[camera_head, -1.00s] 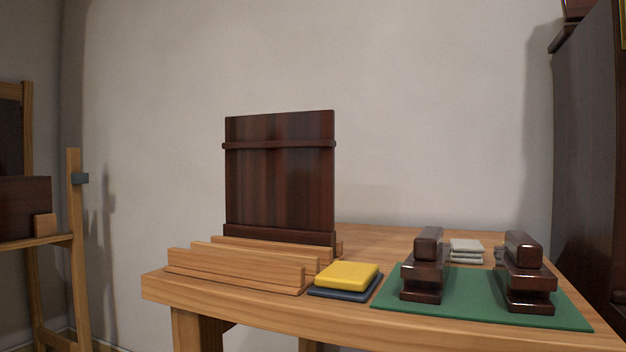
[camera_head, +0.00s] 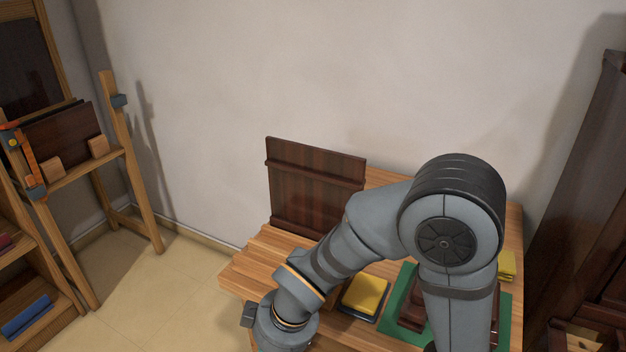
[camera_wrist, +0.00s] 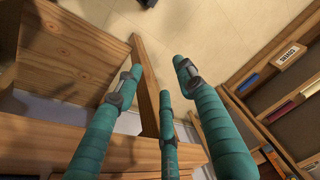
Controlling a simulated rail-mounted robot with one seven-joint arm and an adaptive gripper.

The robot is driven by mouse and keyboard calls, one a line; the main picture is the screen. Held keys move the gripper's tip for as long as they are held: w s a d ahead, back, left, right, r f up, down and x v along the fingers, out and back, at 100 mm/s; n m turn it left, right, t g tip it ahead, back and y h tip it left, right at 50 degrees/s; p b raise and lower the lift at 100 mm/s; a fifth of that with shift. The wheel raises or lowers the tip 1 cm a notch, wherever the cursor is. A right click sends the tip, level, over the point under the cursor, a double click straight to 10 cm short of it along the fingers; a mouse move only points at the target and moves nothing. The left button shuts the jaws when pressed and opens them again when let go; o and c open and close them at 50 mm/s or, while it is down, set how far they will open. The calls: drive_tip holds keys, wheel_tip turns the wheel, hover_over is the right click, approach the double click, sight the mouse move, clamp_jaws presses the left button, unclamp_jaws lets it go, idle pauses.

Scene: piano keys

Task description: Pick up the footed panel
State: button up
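The footed panel (camera_head: 313,190) is a dark red-brown wooden board with a crosswise strip near its top. It stands upright on the wooden table, against the pale wall, in the head view. My arm covers part of its lower right, and its foot is hard to make out. My gripper (camera_wrist: 161,76) shows in the wrist view as three teal fingers spread apart, with nothing between them. It points down past a wooden edge toward the floor. In the head view the gripper itself is out of sight. I cannot make out the panel in the wrist view.
A yellow block (camera_head: 365,295) lies on the table beside my arm, by a green mat (camera_head: 504,320) with dark wooden pieces. A wooden easel (camera_head: 133,165) with dark boards stands at left. Tiled floor (camera_head: 170,300) is open between. The wrist view shows a shelf (camera_wrist: 262,75) at right.

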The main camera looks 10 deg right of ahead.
drive_tip(key=w+d+r+m+t+p, duration=0.1)
drive_tip(key=w+r+p, duration=0.6)
drive_tip(key=r+p, duration=0.3)
drive_tip(key=w+r+m+h+p, duration=0.1)
drive_tip(key=w+r+m+p, duration=0.1)
drive_tip(key=w+r+p, duration=0.75)
drive_tip(key=w+d+r+m+t+p, duration=0.1)
drive_tip(key=w+r+p, duration=0.45)
drive_tip(key=r, duration=0.75)
drive_tip(key=w+d+r+h+p, duration=0.1)
drive_tip(key=w+d+r+p, duration=0.25)
drive_tip(key=d, duration=0.35)
drive_tip(key=w+d+r+h+p, duration=0.1)
drive_tip(key=w+d+r+p, duration=0.25)
drive_tip(key=d, duration=0.25)
drive_tip(key=n+g, duration=0.4)
drive_tip(key=n, duration=0.2)
approach(314, 151)
drive_tip(key=shift+w+d+f+b, duration=0.2)
drive_tip(key=shift+w+d+b, duration=0.1)
drive_tip(key=shift+w+b, duration=0.15)
wheel_tip(314, 151, down, 4)
drive_tip(key=shift+a+f, duration=0.1)
drive_tip(key=shift+f, duration=0.1)
drive_tip(key=shift+w+f+p, duration=0.1)
drive_tip(key=shift+f+p, duration=0.7)
drive_tip(key=shift+f, duration=2.15)
drive_tip(key=shift+c, duration=0.5)
clamp_jaws()
